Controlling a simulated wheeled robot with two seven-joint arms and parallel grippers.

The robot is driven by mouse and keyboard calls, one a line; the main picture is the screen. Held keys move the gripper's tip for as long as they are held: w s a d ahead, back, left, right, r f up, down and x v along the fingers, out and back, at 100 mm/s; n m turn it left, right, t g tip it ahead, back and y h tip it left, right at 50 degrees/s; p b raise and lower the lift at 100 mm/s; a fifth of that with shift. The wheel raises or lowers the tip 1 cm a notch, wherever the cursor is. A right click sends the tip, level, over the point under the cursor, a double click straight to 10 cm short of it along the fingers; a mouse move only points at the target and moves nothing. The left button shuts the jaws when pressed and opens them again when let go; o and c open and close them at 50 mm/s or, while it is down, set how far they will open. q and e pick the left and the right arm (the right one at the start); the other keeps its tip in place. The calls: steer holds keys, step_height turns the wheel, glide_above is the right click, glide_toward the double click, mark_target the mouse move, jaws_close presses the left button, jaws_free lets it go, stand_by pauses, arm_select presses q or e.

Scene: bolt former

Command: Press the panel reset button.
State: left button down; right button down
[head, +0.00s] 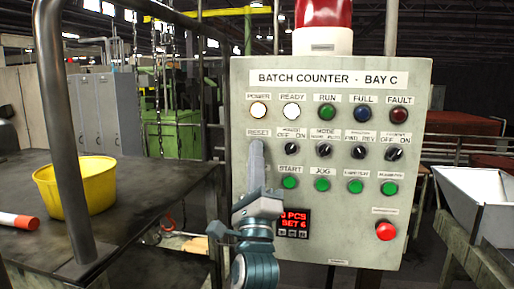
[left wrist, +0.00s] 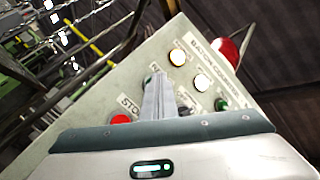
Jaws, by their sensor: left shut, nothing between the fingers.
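The grey-green control panel (head: 335,240) labelled "BATCH COUNTER - BAY C" faces me in the head view. Its RESET label (head: 258,133) is at the left, under the lit POWER lamp (head: 258,110). The button under that label is hidden behind my left gripper (head: 257,147). The gripper's fingers are shut, empty and pointed up at that spot. In the left wrist view, the closed fingers (left wrist: 158,82) reach to the panel face (left wrist: 95,97). I cannot tell whether the tips touch the button. My right gripper is not in view.
Selector knobs, green buttons such as START (head: 289,182), and a red button (head: 386,231) surround the area. A red STOP button (left wrist: 122,118) shows in the left wrist view. A yellow bowl (head: 75,187) stands on the dark table (head: 140,195), behind a metal post (head: 62,120).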

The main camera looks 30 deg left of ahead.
arm_select(q)
steer(key=shift+s+d, duration=0.1)
steer(key=shift+s, duration=0.35)
stand_by(0.3)
steer(key=s, duration=0.2)
steer(key=s+d+p, duration=0.1)
steer(key=s, duration=0.2)
steer(key=shift+s+d+p, duration=0.25)
steer(key=shift+s+p, duration=0.1)
stand_by(0.6)
